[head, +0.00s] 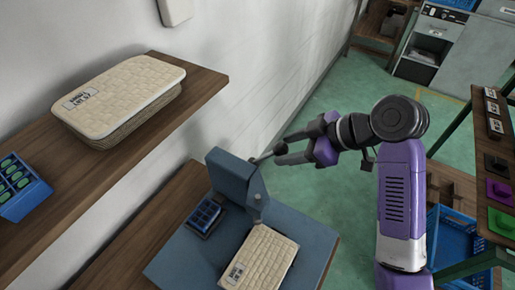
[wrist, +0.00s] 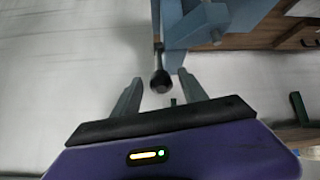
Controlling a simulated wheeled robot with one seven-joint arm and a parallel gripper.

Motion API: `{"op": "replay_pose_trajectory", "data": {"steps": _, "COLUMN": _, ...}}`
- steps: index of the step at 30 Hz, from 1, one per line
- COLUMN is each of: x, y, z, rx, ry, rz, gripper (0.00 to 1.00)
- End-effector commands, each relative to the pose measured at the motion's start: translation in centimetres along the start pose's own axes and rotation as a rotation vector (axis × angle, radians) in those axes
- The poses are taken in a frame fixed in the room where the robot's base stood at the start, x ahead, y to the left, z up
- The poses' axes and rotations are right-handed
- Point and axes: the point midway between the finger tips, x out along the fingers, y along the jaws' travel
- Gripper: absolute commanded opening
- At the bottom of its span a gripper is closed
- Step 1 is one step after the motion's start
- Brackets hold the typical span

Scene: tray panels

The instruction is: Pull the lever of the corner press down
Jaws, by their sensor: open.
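The corner press (head: 236,178) is a blue upright block on a blue base, in the middle of the head view. Its lever (head: 263,157) is a thin rod sticking out to the right from the block. In the wrist view the lever's dark round knob (wrist: 160,82) shows at the end of its rod, hanging between the fingertips. My gripper (head: 281,152) is open around the knob end, its fingers pointing left at the press. In the wrist view my gripper (wrist: 160,77) has a finger on each side of the knob, with gaps visible. The knob is hard to make out in the head view.
A cream woven panel (head: 262,258) and a small blue celled tray (head: 204,216) lie on the press base. A wooden shelf (head: 205,85) with a stack of cream panels (head: 120,95) is at upper left. A rack (head: 480,140) and blue crate (head: 450,240) stand right. Green floor is clear behind.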

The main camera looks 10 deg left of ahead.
Motion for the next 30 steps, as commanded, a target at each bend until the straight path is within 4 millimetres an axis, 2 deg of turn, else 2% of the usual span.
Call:
{"op": "replay_pose_trajectory", "data": {"steps": 5, "x": 1.3, "y": -0.1, "z": -0.1, "rx": 0.000, "ry": -0.001, "rz": -0.004, "gripper": 0.51}}
{"op": "replay_pose_trajectory", "data": {"steps": 12, "x": 5.0, "y": -0.1, "z": -0.1, "rx": 0.000, "ry": -0.002, "rz": -0.005, "gripper": 0.51}}
{"op": "replay_pose_trajectory", "data": {"steps": 18, "x": 7.2, "y": -0.1, "z": -0.1, "rx": 0.000, "ry": -0.001, "rz": -0.003, "gripper": 0.51}}
{"op": "replay_pose_trajectory", "data": {"steps": 29, "x": 7.8, "y": 0.0, "z": 0.0, "rx": -0.001, "ry": 0.000, "rz": 0.000, "gripper": 0.51}}
{"op": "replay_pose_trajectory", "data": {"steps": 30, "x": 7.8, "y": 0.0, "z": 0.0, "rx": -0.001, "ry": 0.000, "rz": 0.000, "gripper": 0.45}}
